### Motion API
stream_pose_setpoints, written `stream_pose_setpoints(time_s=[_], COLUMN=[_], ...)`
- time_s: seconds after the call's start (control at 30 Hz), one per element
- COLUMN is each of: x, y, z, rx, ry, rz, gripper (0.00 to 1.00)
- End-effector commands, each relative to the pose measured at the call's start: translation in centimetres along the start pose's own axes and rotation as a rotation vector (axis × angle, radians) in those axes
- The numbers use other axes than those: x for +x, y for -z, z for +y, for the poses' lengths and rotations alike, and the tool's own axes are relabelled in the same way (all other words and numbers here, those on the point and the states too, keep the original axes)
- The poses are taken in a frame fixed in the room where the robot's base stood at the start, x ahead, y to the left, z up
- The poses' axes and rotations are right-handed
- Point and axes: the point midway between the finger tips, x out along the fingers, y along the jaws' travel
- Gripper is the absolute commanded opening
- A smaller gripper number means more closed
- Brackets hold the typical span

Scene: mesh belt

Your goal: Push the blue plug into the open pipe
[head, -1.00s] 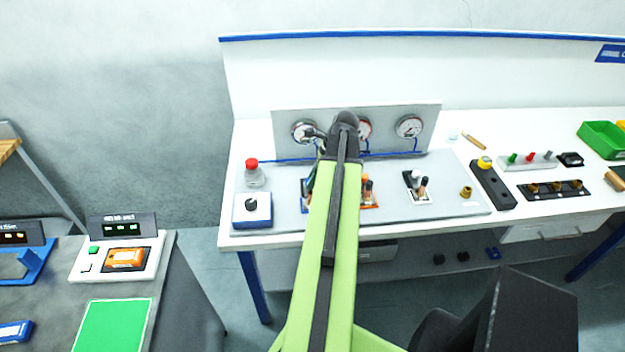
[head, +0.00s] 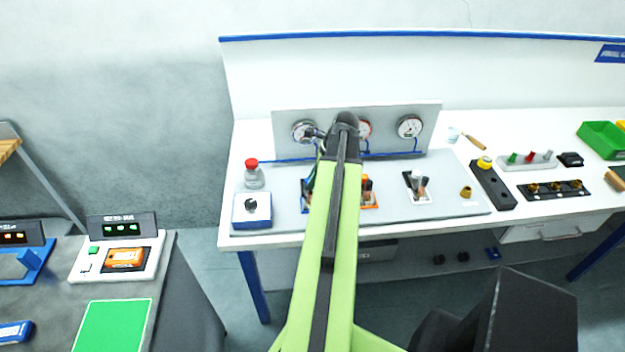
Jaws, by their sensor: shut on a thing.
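My green arm reaches up over the bench and bends down at its dark wrist joint. My gripper's fingertips are hidden behind the arm, so I cannot see what they hold. I cannot make out the blue plug in the head view. A short brass fitting (head: 466,192) stands at the right of the grey panel (head: 450,208); I cannot tell if it is the open pipe. Pipe parts behind the arm are hidden.
Gauges (head: 409,127) stand on an upright plate at the back. A lever valve (head: 418,187) stands right of my arm. A green bin (head: 602,139) is at far right.

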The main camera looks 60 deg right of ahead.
Motion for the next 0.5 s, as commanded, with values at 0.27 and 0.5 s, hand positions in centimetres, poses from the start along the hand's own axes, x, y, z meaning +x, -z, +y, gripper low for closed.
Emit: stream_pose_setpoints(time_s=[0.27, 0.5], x=[0.01, 0.32], y=[-0.02, 0.04], z=[0.00, 0.02], rx=[0.000, -0.001], ry=[0.000, -0.001], rz=[0.000, 0.000], gripper=[0.00, 0.00])
